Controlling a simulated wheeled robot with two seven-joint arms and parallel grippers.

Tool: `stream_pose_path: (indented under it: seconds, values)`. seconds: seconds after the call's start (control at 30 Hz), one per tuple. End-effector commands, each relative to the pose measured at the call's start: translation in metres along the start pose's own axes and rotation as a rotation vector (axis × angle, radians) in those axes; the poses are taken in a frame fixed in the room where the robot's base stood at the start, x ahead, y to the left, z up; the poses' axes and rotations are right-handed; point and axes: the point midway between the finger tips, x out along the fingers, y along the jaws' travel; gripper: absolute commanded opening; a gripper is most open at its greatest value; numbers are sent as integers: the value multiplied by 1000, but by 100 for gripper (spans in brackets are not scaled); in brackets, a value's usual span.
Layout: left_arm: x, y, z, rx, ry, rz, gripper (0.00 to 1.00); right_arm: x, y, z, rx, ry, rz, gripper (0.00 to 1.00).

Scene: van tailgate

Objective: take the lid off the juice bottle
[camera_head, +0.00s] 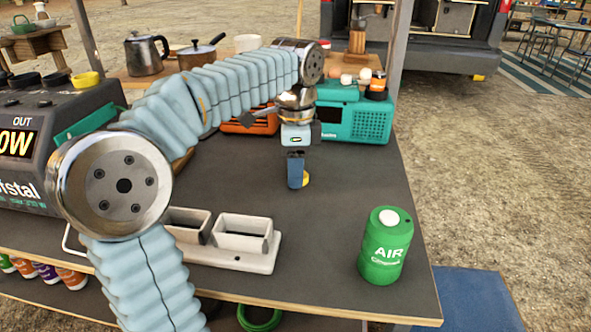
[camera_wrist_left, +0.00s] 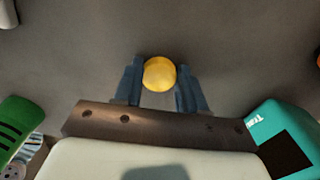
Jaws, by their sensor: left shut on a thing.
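My left gripper (camera_head: 296,181) points down over the middle of the dark tabletop. In the left wrist view its two blue fingers (camera_wrist_left: 160,85) stand either side of a small round yellow thing that looks like a lid (camera_wrist_left: 160,73), and they are shut on it. In the head view a sliver of the yellow lid (camera_head: 307,179) shows at the right of the fingertips, low near the table. I cannot make out a juice bottle under it. My right gripper is not in view.
A green AIR can (camera_head: 384,248) stands at the front right edge. A white holder with square openings (camera_head: 253,260) lies at the front. A teal radio (camera_head: 366,122) is behind the gripper. A kettle (camera_head: 146,53) and a pot (camera_head: 200,55) stand at the back. The tabletop right of the gripper is clear.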

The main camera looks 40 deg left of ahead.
Motion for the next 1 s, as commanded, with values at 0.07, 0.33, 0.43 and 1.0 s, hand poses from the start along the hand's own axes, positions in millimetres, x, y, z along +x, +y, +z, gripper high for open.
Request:
stream_pose_path:
  seconds: [0.07, 0.33, 0.43, 1.0]
  values:
    - [-1, 0, 0, 0, 0, 0, 4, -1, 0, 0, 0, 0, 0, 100]
    - [1, 0, 0, 0, 0, 0, 48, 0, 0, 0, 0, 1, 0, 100]
    - [1, 0, 0, 0, 0, 0, 64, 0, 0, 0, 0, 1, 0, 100]
    - [-44, -1, -1, 0, 3, -4, 66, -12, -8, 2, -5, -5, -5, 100]
